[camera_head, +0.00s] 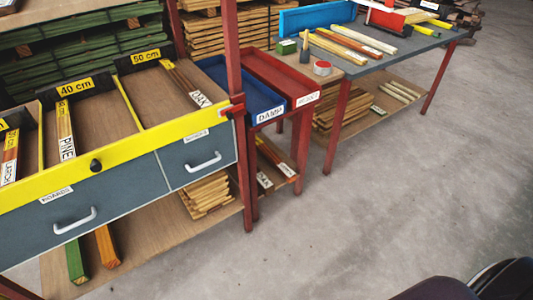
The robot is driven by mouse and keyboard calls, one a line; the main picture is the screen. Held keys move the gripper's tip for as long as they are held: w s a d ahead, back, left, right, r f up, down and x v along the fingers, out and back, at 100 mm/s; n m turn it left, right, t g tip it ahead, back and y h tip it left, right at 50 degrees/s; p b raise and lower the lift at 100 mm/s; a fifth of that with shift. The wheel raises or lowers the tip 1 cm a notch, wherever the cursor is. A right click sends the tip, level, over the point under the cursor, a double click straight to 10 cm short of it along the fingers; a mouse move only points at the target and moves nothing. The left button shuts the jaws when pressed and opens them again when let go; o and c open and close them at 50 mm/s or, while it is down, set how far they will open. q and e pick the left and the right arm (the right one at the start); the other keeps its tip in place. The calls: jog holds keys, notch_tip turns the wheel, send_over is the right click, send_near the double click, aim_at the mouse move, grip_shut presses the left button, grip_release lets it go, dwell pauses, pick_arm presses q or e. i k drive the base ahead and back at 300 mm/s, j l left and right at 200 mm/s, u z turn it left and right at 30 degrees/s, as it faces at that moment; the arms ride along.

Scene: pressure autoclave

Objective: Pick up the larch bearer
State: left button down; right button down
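A reddish-brown piece labelled LARCH (11,150) lies in the far-left compartment of the yellow-fronted rack. A pale piece labelled PINE (65,130) lies in the 40 cm compartment. A green beam (76,262) and an orange beam (106,247) lie on the bottom shelf. Neither gripper shows.
The yellow rack front (130,153) stands above grey drawers with handles. A blue tray marked DAMP (268,115) and a red tray (306,98) stand beside it. A grey workbench (425,42) carries strips and tools. Red posts (234,60) obstruct. Concrete floor (390,200) is clear.

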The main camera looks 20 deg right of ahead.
aim_at(286, 172)
jog(key=l+u, duration=0.1)
jog(key=u, duration=0.25)
jog(key=l+u, duration=0.1)
jog(key=u, duration=0.25)
jog(key=l+u, duration=0.15)
jog(key=u, duration=0.15)
jog(key=l+u, duration=0.2)
jog(key=l, duration=0.2)
jog(key=k+l+u, duration=0.15)
jog(key=l, duration=0.3)
jog(key=l+u, duration=0.2)
jog(key=l, duration=0.2)
jog(key=k+l+u, duration=0.15)
jog(key=l, duration=0.25)
jog(key=k+l+u, duration=0.2)
jog(key=l, duration=0.15)
jog(key=l+u, duration=0.15)
jog(key=l, duration=0.25)
jog(key=k, duration=0.05)
